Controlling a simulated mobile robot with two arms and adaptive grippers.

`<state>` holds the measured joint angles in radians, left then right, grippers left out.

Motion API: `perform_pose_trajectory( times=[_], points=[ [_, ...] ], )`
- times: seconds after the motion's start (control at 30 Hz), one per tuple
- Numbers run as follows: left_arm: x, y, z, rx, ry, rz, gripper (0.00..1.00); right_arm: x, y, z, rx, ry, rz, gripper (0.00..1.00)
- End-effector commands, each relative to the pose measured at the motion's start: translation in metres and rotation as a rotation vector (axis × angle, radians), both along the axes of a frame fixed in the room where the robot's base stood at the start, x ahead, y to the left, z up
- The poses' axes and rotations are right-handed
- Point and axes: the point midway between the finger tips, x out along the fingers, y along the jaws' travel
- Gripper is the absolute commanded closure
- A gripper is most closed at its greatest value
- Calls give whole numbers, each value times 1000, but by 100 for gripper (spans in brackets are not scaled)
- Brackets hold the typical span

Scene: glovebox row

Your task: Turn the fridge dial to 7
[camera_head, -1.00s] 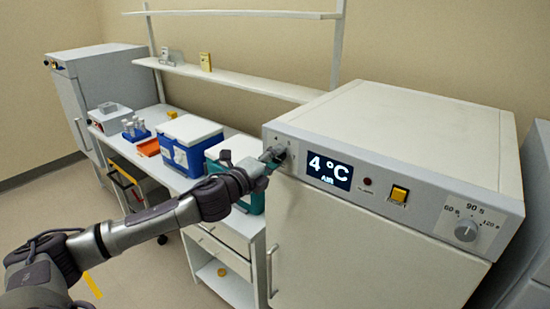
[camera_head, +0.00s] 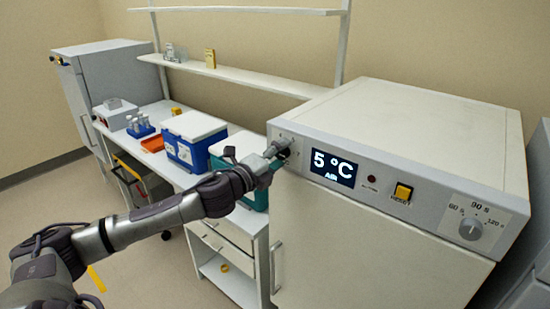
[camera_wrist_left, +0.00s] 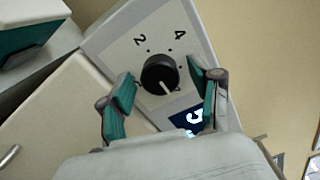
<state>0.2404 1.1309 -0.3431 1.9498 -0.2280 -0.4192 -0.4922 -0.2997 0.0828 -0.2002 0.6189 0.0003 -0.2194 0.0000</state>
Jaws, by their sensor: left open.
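The fridge dial (camera_wrist_left: 160,75) is a round black knob in the left wrist view, with a white pointer mark toward the lower right of the picture. The printed numbers 2 and 4 show above it; other marks are hidden. My left gripper (camera_wrist_left: 160,82) is open, one teal-padded finger on each side of the knob; I cannot tell whether either touches it. In the head view my left gripper (camera_head: 278,153) is at the left end of the fridge panel and mostly covers the dial. The fridge display (camera_head: 333,169) reads 5 °C. My right gripper is not in view.
Right of the display are a small red light (camera_head: 371,179), a yellow switch (camera_head: 403,192) and a grey timer knob (camera_head: 471,229). Left of the fridge (camera_head: 385,255), a bench holds a teal box (camera_head: 222,152), a blue cooler (camera_head: 187,153) and an orange tray (camera_head: 153,144).

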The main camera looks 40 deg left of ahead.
Motion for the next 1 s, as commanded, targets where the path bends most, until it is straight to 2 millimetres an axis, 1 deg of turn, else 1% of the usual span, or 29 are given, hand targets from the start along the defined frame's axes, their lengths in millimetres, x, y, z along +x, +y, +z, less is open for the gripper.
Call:
perform_pose_trajectory(
  times=[0.17,0.5,1.0],
  points=[
    [-11,1,-2,1,3,1,37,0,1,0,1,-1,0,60],
    [-52,4,-3,0,6,1,37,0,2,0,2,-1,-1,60],
    [-106,7,-3,-5,5,-1,37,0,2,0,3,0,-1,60]
  ],
)
